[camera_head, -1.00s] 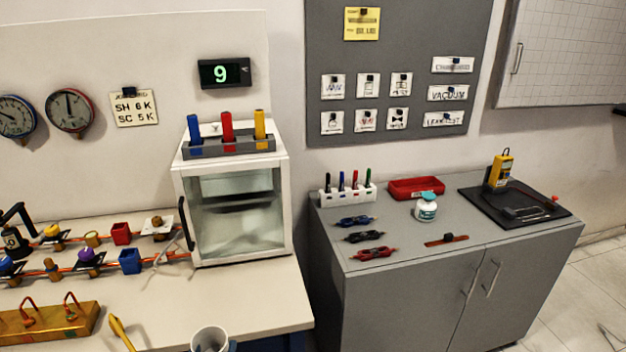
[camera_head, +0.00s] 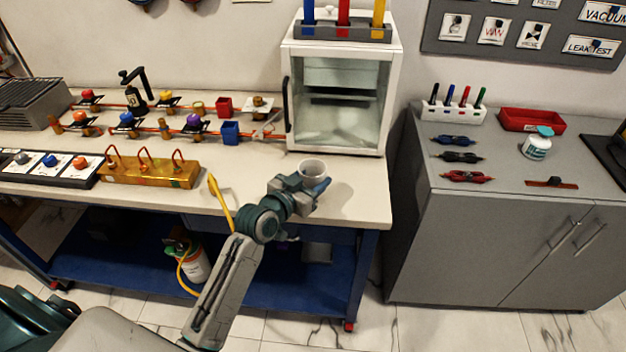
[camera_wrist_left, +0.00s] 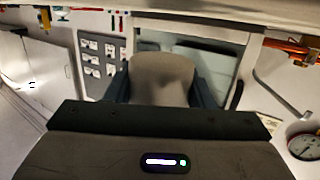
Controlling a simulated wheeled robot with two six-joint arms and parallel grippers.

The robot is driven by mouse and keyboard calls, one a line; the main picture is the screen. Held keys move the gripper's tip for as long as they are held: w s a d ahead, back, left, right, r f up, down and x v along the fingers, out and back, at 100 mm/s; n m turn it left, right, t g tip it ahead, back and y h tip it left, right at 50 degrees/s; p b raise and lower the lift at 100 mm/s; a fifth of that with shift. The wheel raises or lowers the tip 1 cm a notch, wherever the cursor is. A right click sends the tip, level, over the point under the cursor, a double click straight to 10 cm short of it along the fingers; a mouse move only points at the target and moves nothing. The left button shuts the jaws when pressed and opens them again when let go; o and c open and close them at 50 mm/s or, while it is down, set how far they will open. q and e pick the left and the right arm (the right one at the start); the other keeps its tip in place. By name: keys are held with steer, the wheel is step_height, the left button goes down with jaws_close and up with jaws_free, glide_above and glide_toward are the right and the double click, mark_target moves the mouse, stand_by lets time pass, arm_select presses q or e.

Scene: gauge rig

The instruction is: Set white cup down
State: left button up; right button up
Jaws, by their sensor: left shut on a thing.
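The white cup (camera_head: 313,167) is upright in the head view, at the front right of the cream bench top (camera_head: 357,204). My left gripper (camera_head: 306,184) is shut on the cup from the front. In the left wrist view the cup (camera_wrist_left: 162,78) fills the space between the two dark fingers of the gripper (camera_wrist_left: 166,88). I cannot tell whether the cup's base touches the bench. My right gripper is not in view.
A glass-fronted white cabinet (camera_head: 285,95) stands behind the cup. Bare bench lies right of the cup. A grey cupboard (camera_head: 450,240) stands apart further right.

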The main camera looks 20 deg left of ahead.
mark_target(313, 185)
arm_select(q)
steer(key=shift+w+a+f, duration=0.1)
steer(key=shift+w+a, duration=0.1)
steer(key=shift+w, duration=0.3)
steer(key=shift+w+a, duration=0.15)
steer(key=shift+w, duration=0.3)
steer(key=shift+f, duration=1.8)
steer(key=shift+f, duration=0.15)
steer(key=o, duration=1)
steer(key=shift+c, duration=0.2)
